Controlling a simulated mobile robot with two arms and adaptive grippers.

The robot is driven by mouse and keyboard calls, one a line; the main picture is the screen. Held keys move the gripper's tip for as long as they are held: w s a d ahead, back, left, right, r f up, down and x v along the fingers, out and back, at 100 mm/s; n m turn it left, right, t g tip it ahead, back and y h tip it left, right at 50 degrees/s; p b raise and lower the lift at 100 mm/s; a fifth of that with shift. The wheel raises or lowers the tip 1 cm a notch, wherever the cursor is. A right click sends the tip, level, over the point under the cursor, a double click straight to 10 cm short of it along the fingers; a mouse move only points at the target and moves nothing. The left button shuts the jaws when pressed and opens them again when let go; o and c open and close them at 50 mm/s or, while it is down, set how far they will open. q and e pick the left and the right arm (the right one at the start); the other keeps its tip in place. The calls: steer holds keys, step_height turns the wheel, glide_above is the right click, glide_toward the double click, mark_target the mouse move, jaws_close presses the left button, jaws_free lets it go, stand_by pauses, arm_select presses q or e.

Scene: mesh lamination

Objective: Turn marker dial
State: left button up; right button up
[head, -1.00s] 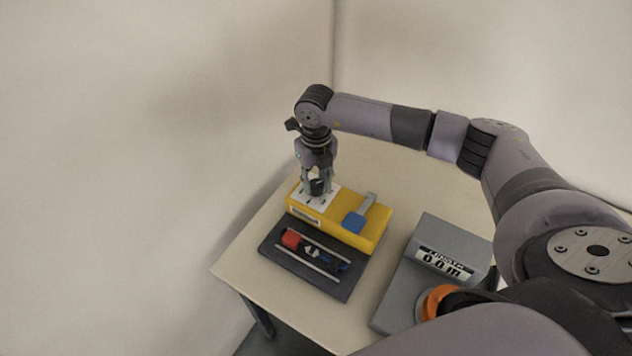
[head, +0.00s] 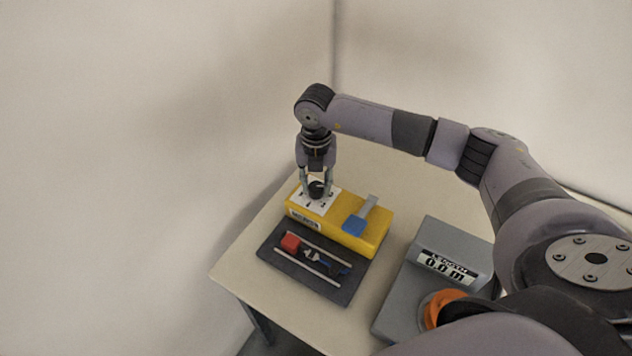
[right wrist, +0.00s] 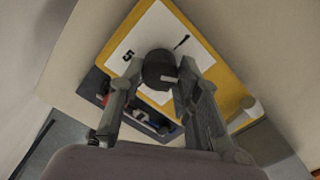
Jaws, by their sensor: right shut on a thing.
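The marker dial (head: 318,189) is a round black knob on a white numbered plate (head: 308,203), on top of a yellow box (head: 374,239). In the right wrist view the dial (right wrist: 160,68) has a light pointer mark, with the numbers 5 and 1 showing on the plate. My right gripper (head: 316,190) points down over the dial, with one finger on each side, and is shut on it. The right wrist view shows the gripper's fingers (right wrist: 155,80) around the dial. My left gripper is not in view.
A blue-ended lever (head: 356,223) is on the yellow box. A dark tray (head: 341,296) with a red block (head: 290,242) and small tools lies in front. A grey device (head: 411,293) with a length display reading 0.0 m (head: 447,266) and an orange wheel (head: 440,305) stands right.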

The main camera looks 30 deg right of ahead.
mark_target(316, 186)
steer(key=o, duration=1.1)
steer(key=shift+o, duration=0.2)
step_height(316, 186, up, 12)
stand_by(0.5)
